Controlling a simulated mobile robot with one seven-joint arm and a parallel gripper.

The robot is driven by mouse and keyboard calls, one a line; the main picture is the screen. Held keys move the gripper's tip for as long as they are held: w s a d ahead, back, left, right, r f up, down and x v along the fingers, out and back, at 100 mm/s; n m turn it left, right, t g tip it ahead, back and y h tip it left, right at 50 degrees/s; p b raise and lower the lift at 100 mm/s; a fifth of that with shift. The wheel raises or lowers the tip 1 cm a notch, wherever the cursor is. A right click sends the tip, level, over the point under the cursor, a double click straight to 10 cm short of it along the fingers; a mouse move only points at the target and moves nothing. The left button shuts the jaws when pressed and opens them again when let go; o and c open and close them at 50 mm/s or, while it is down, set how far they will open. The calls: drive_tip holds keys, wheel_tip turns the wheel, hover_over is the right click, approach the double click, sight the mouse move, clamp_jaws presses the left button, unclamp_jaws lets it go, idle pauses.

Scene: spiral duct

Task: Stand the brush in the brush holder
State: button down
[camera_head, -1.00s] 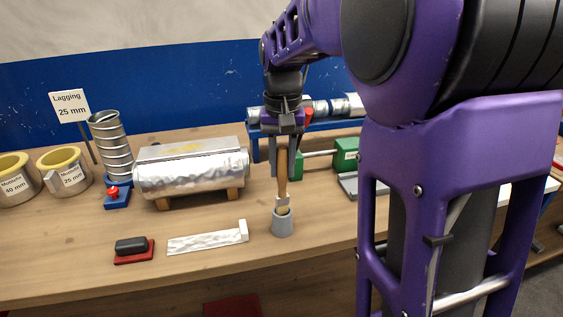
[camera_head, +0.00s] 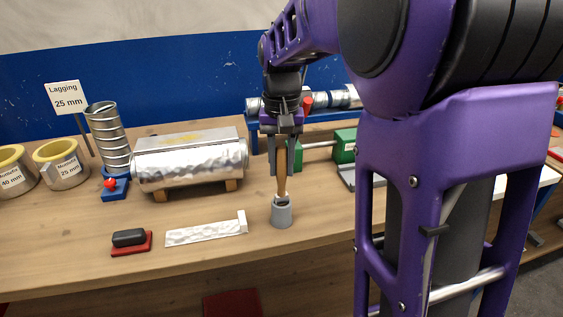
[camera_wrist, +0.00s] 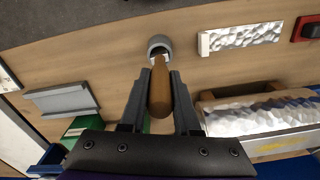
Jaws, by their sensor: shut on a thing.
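The brush (camera_head: 282,172) has a brown wooden handle and hangs upright, handle up, in my gripper (camera_head: 281,160). My gripper is shut on the handle, which also shows between the fingers in the wrist view (camera_wrist: 160,92). The brush holder (camera_head: 282,214) is a small grey cup on the bench. The brush's lower end is at the holder's mouth and appears to be inside it; its bristles are hidden. In the wrist view the holder (camera_wrist: 159,43) lies just beyond the handle's far end.
A foil-wrapped strip (camera_head: 205,232) and a black block on a red base (camera_head: 130,240) lie left of the holder. A silver lagged duct (camera_head: 190,168) stands behind them. A green-ended fixture (camera_head: 344,146) is behind to the right. The bench's front edge is close.

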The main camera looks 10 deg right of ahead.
drive_tip(key=shift+f+b, duration=0.65)
drive_tip(key=shift+f, duration=0.45)
drive_tip(key=c, duration=0.6)
unclamp_jaws()
drive_tip(key=shift+o, duration=0.2)
drive_tip(key=shift+r, duration=0.1)
wheel_tip(320, 180, up, 17)
drive_tip(key=p, duration=0.3)
drive_tip(key=shift+r+p, duration=0.15)
drive_tip(key=shift+p, duration=0.15)
